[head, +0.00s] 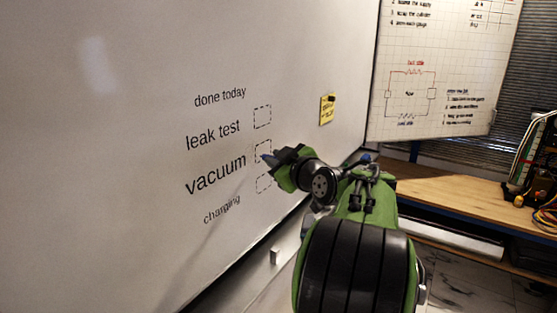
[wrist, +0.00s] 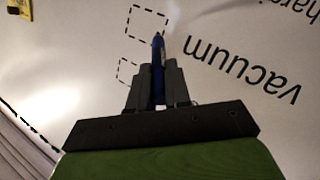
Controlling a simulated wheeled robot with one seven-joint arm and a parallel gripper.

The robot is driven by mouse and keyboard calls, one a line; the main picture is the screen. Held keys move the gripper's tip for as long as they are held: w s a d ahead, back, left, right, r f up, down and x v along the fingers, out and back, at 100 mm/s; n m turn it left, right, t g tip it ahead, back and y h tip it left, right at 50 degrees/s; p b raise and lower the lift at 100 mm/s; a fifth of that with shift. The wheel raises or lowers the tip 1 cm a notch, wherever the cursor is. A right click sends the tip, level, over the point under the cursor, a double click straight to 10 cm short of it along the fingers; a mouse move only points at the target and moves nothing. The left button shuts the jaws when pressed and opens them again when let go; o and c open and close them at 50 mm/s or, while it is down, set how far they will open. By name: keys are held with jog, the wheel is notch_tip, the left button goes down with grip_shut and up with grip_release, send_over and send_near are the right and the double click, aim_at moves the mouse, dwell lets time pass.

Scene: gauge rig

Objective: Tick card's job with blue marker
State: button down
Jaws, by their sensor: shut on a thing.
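My gripper (head: 272,158) is shut on a blue marker (wrist: 158,68), whose tip points at the whiteboard (head: 150,60). In the wrist view the tip is by the near right corner of the vacuum box (wrist: 147,22); I cannot tell whether it touches the board. The head view shows the leak test box (head: 262,117), the vacuum box (head: 263,145), partly behind the marker, and the charging box (head: 264,184), partly hidden by my gripper. I see no tick in them. A yellow card (head: 327,109) is on the board to the right; its writing is too small to read.
The words leak test (head: 213,136), vacuum (head: 216,175) and charging (head: 222,210) stand left of the boxes. A flip chart (head: 440,75) and a wooden bench (head: 465,200) with equipment are at the right. The left of the board is clear.

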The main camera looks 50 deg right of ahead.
jog(key=shift+w, duration=0.2)
jog(key=shift+w, duration=0.25)
jog(key=shift+w, duration=0.3)
jog(key=d+p, duration=0.2)
jog(key=d, duration=0.5)
jog(key=a+b, duration=0.6)
jog(key=b, duration=0.1)
jog(key=shift+a+f, duration=0.15)
jog(key=shift+a, duration=0.5)
